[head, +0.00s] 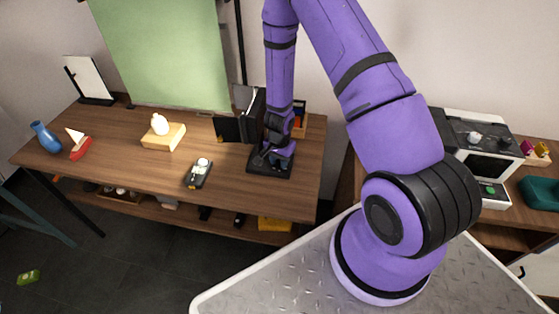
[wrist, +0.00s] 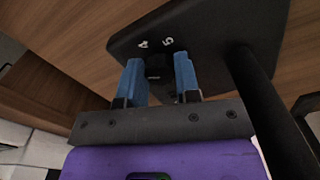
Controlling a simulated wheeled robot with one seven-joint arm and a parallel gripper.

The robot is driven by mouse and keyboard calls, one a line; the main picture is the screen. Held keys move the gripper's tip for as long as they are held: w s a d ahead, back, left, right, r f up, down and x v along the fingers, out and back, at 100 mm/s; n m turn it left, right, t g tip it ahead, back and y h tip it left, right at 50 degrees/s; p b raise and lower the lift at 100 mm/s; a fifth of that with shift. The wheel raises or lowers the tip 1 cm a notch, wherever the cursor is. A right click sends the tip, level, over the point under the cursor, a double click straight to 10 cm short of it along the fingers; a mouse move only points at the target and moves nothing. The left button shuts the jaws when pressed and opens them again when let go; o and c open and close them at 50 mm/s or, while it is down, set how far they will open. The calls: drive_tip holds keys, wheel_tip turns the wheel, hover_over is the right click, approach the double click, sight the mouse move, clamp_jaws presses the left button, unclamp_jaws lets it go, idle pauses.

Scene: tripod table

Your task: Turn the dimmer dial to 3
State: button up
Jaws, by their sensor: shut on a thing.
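The dimmer dial (wrist: 158,68) is a small dark knob on a black base plate (wrist: 215,28), seen in the wrist view. White digits 4 and 5 show on the plate just beyond the knob; the other markings are hidden. My gripper (wrist: 159,66) has its two blue fingers on either side of the knob, shut on it. In the head view my gripper (head: 272,156) points down at the black base (head: 256,168) on the wooden table, and my wrist hides the dial there. The dial's pointer cannot be made out.
A dark post (wrist: 262,90) rises from the plate close to my gripper's right. Black panels (head: 229,129) stand beside my wrist.

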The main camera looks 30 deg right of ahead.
sight(279, 162)
drive_tip(key=o, duration=0.9)
drive_tip(key=shift+r, duration=0.1)
wheel_tip(279, 162, up, 11)
drive_tip(key=shift+f, duration=0.15)
drive_tip(key=shift+s, duration=0.1)
idle(0.3)
